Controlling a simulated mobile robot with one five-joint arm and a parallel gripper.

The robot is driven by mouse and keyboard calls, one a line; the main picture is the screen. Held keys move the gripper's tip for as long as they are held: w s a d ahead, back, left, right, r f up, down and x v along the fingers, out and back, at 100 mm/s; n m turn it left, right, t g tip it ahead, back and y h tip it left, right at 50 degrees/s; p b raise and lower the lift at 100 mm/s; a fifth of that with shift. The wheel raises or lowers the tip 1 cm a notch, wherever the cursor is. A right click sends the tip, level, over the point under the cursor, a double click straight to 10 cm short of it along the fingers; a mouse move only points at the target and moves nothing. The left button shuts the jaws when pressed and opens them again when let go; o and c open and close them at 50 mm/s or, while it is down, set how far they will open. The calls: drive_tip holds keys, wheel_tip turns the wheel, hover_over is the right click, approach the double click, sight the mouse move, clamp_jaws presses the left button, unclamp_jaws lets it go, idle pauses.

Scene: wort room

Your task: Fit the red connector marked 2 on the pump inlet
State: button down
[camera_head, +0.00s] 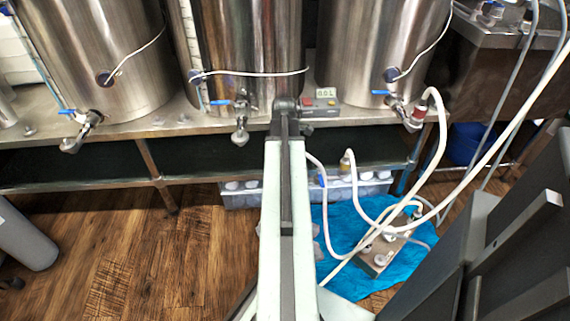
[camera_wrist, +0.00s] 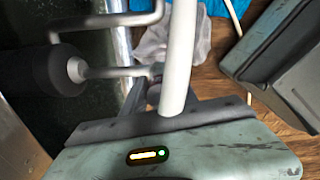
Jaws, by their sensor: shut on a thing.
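My gripper (camera_wrist: 155,92) shows in the wrist view, shut on a white hose (camera_wrist: 181,45) that runs up and away from the jaws. The end of this hose and any connector on it are hidden. In the head view my gripper is hidden behind my arm, and a white hose (camera_head: 316,166) comes out from behind it. The pump (camera_head: 378,259) lies low on a blue sheet (camera_head: 345,278), with white hoses around it. I cannot tell its inlet apart. A red connector (camera_head: 419,112) sits at the right kettle's valve; its mark is unreadable.
Three steel kettles (camera_head: 255,45) with blue-handled taps stand on a metal bench (camera_head: 165,122). A small control box (camera_head: 318,103) is by my arm. In the wrist view a black cylinder (camera_wrist: 45,70) and metal rod are close left.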

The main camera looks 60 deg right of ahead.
drive_tip(key=shift+f+b, duration=0.65)
drive_tip(key=shift+f, duration=0.05)
drive_tip(key=c, duration=0.9)
unclamp_jaws()
drive_tip(key=shift+r, duration=0.1)
wheel_tip(320, 180, up, 8)
drive_tip(key=p, duration=0.8)
